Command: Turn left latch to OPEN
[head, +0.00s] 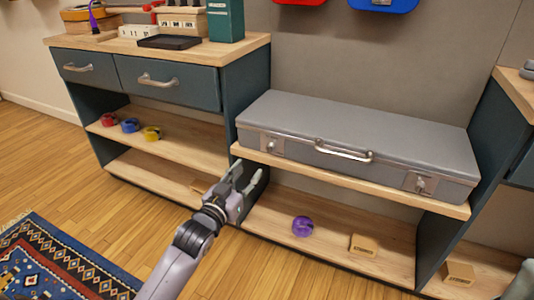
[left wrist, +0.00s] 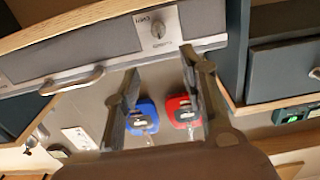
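A grey case (head: 360,130) lies closed on the middle shelf, with its handle (head: 343,152) on the front. Its left latch (head: 271,146) is a small knob on a metal plate near the left front corner. The left wrist view shows a latch knob (left wrist: 157,30) on a plate with upside-down lettering, just past my fingertips. The right latch (head: 421,184) is near the other front corner. My left gripper (head: 246,178) is open and empty, below and left of the left latch, apart from it. Its spread fingers also show in the left wrist view (left wrist: 161,62). I cannot make out my right gripper.
Drawers (head: 140,77) and shelves with red, blue and yellow rolls stand to the left. The lower shelf holds a purple roll (head: 302,226) and wooden blocks (head: 363,245). Red (head: 300,2) and blue (head: 383,4) items are on the wall above the case.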

